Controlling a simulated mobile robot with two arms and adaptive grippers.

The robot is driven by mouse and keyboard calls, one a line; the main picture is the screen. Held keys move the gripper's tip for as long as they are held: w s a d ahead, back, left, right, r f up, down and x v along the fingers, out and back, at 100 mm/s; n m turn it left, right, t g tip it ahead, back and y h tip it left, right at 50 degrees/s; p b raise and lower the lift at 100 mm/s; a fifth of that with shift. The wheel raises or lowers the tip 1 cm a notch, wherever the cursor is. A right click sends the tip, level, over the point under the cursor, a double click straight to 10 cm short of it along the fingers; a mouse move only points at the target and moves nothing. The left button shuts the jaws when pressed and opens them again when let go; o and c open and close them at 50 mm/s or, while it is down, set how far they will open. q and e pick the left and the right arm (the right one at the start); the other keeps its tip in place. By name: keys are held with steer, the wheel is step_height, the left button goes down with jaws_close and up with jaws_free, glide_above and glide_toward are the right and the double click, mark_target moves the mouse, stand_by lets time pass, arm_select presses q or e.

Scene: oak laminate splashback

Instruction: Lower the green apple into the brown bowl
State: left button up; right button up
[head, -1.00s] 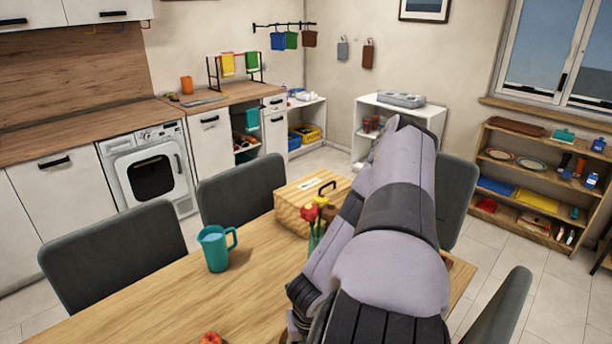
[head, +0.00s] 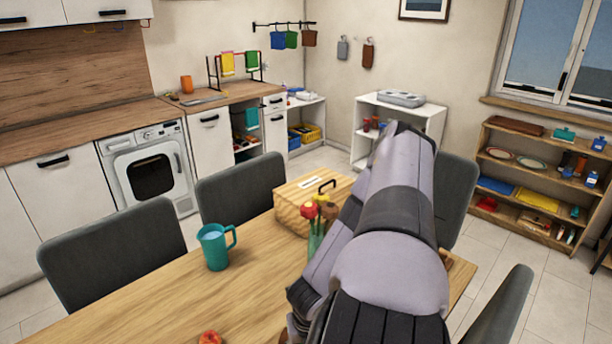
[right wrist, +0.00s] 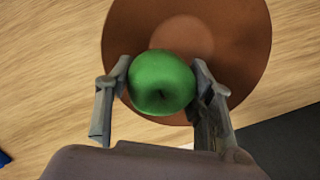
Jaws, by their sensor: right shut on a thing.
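The green apple (right wrist: 161,83) is between the two fingers of my right gripper (right wrist: 161,82) in the right wrist view, and the gripper is shut on it. The brown bowl (right wrist: 240,40) lies behind the apple in that view, on the wooden table (right wrist: 50,60). The apple overlaps the lower part of the bowl's opening; its height above the bowl is hard to tell. In the head view, my right arm covers the bowl and the apple, and its gripper is out of sight. My left gripper is in neither view.
On the table stand a teal mug (head: 214,248), a wooden box (head: 292,212) and a vase of flowers (head: 317,232). A red fruit (head: 209,337) sits at the near edge. Grey chairs (head: 115,250) surround the table. The tabletop left of the mug is clear.

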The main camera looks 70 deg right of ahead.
steer(key=shift+f+b, duration=0.4)
steer(key=shift+f, duration=0.55)
stand_by(0.4)
steer(key=o, duration=1.3)
steer(key=r, duration=0.7)
steer(key=a+r, duration=0.1)
steer(key=r, duration=0.3)
steer(key=shift+s+r, duration=0.3)
steer(key=shift+s, duration=0.1)
steer(key=shift+a+r, duration=0.1)
steer(key=shift+r, duration=0.1)
